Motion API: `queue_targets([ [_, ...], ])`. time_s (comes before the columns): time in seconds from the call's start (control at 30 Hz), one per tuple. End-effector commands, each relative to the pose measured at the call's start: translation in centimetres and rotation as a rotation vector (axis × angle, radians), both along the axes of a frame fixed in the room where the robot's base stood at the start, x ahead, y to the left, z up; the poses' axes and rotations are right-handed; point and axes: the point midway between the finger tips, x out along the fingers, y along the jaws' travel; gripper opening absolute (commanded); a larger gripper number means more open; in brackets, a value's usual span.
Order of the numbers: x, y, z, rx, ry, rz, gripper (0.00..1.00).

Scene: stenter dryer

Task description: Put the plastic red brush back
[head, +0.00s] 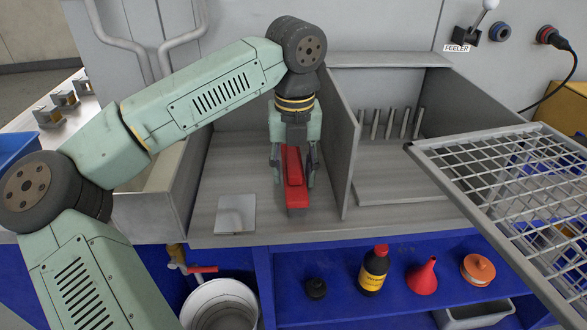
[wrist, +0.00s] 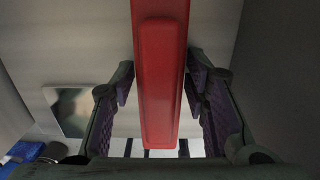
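The red plastic brush (head: 294,180) is in the left compartment of the grey open-topped tray (head: 225,165), near its divider. It also fills the middle of the wrist view (wrist: 160,75) as a long red block. My gripper (head: 293,172) points down over the brush, with one finger on each side of it. In the wrist view the fingers (wrist: 160,92) are spread, and a gap shows between the left finger and the brush. The brush's underside and its contact with the tray floor are hidden.
A pale square plate (head: 235,214) lies left of the brush. The divider (head: 342,150) stands close on the right, with upright pegs (head: 390,124) beyond. A wire mesh frame (head: 510,180) juts in at right. Below are a bottle (head: 373,270), a red funnel (head: 423,277) and a bucket (head: 220,305).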

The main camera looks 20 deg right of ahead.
Motion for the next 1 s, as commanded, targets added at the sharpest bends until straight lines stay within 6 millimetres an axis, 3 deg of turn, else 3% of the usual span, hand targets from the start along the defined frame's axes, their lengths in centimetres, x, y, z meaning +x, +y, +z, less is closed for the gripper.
queue_targets([
  [0.1,0.0,0.0,0.0,0.0,0.0,0.0,0.52],
  [0.53,0.0,0.0,0.9,0.0,-0.002,0.0,0.52],
  [1.0,-0.3,0.0,10.2,0.001,-0.003,0.001,0.52],
])
